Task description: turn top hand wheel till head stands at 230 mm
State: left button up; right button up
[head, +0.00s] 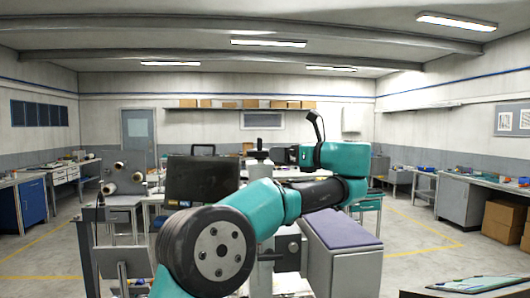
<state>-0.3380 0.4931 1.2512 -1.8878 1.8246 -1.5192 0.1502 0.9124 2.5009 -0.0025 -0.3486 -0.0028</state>
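A teal and black arm of mine enters from the lower left, and I take it as my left arm. Its wrist is at the middle of the view, and the dark end that looks like my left gripper (281,155) points left. It is beside the top of a pale upright column (260,168) with a small dark part on top (260,152). I cannot tell whether that part is the top hand wheel, or whether the gripper touches it. The fingers are too small to read. No head height scale is readable. My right gripper is not in view.
A dark monitor-like panel (203,180) stands left of the column. A grey cabinet with a purple top (342,229) is at right. A stand with reels (122,175) is at left. Benches line both walls, and cardboard boxes (504,220) sit far right. Floor is open at right.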

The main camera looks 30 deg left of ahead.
aim_at(266, 152)
pick_arm(q)
jog(key=a, duration=0.5)
jog(key=w+a, duration=0.1)
jog(key=a, duration=0.2)
jog(key=shift+c, duration=0.5)
jog(key=shift+d, duration=0.1)
jog(key=c, duration=0.5)
jog(key=shift+s+m+t, duration=0.1)
jog(key=shift+m+t, duration=0.2)
jog(key=shift+t, duration=0.2)
jog(key=shift+s+m+t, duration=0.15)
jog(key=shift+m+t, duration=0.35)
jog(key=shift+t, duration=0.2)
jog(key=shift+s+a+m+t+h, duration=0.1)
jog(key=shift+m+t+h, duration=0.9)
jog(key=shift+t, duration=0.55)
jog(key=shift+s+a+m+t+h, duration=0.1)
jog(key=shift+m+t+h, duration=0.6)
jog(key=shift+m+t, duration=0.7)
jog(key=shift+t, duration=0.25)
